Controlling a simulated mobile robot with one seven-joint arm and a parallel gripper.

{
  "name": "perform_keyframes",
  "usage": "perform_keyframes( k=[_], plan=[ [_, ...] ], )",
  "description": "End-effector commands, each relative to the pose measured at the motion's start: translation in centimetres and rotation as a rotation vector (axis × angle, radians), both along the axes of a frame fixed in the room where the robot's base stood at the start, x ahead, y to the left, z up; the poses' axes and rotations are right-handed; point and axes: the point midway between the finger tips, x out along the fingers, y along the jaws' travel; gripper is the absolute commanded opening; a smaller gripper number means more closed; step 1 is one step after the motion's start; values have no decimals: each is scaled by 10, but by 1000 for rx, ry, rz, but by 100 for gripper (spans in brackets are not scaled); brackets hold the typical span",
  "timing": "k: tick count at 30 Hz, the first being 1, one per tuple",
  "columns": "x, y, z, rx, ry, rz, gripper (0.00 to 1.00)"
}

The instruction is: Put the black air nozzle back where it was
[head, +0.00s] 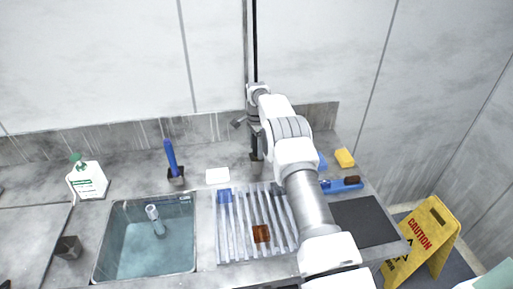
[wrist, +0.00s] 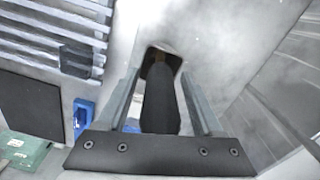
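The black air nozzle (wrist: 160,105) stands between my gripper's two fingers in the wrist view. Its far end reaches down to a small dark square holder (wrist: 158,58). My gripper (wrist: 161,76) is around the nozzle, with a narrow gap showing on each side, so it looks open. In the head view my gripper (head: 246,124) is at the back of the counter, above the dark holder (head: 257,164). The nozzle there is mostly hidden by my arm. Whether its end is fully seated in the holder cannot be told.
A blue nozzle (head: 171,156) stands in a similar holder to the left. A sink (head: 103,260) and ribbed rack (head: 222,250) lie in front. A caution sign (head: 425,240) stands right.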

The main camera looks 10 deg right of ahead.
Motion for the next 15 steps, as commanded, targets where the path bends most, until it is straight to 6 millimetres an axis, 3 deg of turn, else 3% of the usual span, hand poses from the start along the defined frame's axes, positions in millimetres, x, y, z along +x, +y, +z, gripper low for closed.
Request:
perform_keyframes(
  k=[11, 15],
  plan=[
    [1, 0, 9, 0, -2, 0, 67],
    [1, 0, 34, 0, -4, 0, 67]
  ],
)
